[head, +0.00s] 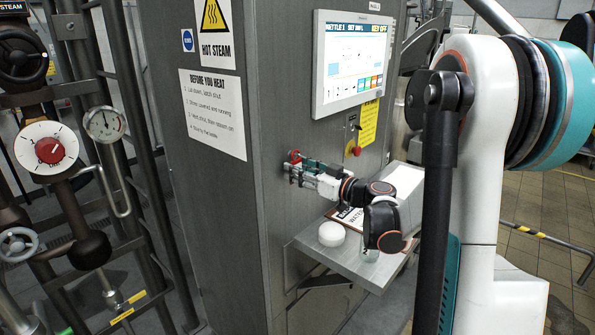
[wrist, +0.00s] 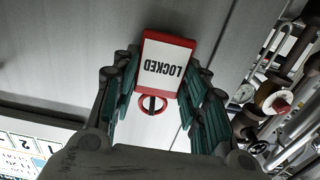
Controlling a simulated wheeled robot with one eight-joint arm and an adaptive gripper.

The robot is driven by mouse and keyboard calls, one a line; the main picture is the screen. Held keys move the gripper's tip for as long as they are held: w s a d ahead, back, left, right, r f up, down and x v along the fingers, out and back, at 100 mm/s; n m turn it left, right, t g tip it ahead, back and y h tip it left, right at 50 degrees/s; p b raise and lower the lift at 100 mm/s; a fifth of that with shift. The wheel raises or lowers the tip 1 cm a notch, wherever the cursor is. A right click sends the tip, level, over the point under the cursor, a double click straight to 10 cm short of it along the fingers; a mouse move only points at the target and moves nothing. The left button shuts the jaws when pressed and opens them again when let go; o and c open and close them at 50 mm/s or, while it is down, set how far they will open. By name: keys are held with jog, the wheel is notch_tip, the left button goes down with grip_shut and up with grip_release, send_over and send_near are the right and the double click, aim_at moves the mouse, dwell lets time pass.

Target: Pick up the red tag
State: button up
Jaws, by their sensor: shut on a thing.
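The red tag (wrist: 165,61) has a white face reading LOCKED, upside down in the wrist view, with a red ring (wrist: 152,106) at its lower end. My gripper (wrist: 158,78) is shut on the tag, its green-padded fingers on either side of it. In the head view my gripper (head: 298,168) is close to the grey cabinet's side, and a small red part of the tag (head: 295,156) shows at its fingertips. The rest of the tag is hidden there. I cannot tell whether the tag touches the cabinet.
The grey cabinet (head: 215,215) carries a screen (head: 352,62) and signs. Below my gripper a metal shelf (head: 325,262) holds a white round object (head: 332,234). Pipes with a gauge (head: 105,124) and a red-centred dial (head: 49,151) stand at left. Tiled floor shows at right.

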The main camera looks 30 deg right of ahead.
jog(key=v, duration=1.7)
jog(key=shift+s, duration=0.15)
jog(key=shift+d+r, duration=0.1)
jog(key=shift+d, duration=0.05)
